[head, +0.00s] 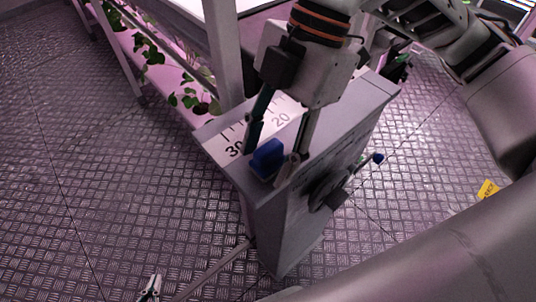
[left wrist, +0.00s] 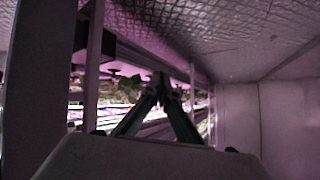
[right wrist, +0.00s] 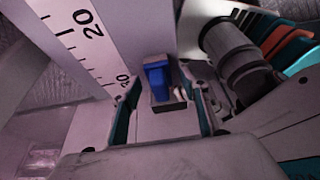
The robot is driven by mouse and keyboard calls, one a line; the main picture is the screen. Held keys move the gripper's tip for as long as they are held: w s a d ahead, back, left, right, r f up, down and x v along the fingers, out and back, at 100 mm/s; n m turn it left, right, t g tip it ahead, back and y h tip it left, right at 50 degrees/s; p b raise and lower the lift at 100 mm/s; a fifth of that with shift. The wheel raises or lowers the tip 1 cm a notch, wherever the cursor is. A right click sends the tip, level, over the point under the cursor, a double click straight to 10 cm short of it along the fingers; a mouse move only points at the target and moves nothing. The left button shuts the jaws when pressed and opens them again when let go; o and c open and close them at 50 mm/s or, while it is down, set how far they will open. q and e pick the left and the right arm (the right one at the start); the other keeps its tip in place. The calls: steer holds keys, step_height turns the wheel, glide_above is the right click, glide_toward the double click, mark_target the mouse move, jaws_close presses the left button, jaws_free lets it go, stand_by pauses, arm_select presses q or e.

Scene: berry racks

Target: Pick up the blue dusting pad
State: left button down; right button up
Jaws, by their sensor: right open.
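The blue dusting pad (head: 268,158) sits on top of a grey cabinet, near its front end. In the right wrist view the pad (right wrist: 157,78) stands in a small dark holder (right wrist: 168,107), beside a small pale item. My right gripper (head: 273,153) is open above the cabinet top, with one finger on each side of the pad. In the right wrist view my right gripper (right wrist: 163,100) shows a gap between each finger and the pad. My left gripper (head: 150,289) is low at the bottom edge, far from the pad. In the left wrist view its fingertips (left wrist: 160,82) meet, with nothing visible between them.
The grey cabinet (head: 345,150) carries a numbered scale (head: 245,135) and a wheel-like fitting (head: 328,187) on its side. A plant rack with a white post (head: 226,60) stands close behind. The patterned metal floor (head: 100,190) is mostly clear at left.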

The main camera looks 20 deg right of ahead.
mark_target(269, 147)
steer(key=c, duration=0.9)
arm_select(q)
steer(key=shift+f, duration=0.15)
arm_select(e)
steer(key=shift+c, duration=1.4)
steer(key=shift+r, duration=0.15)
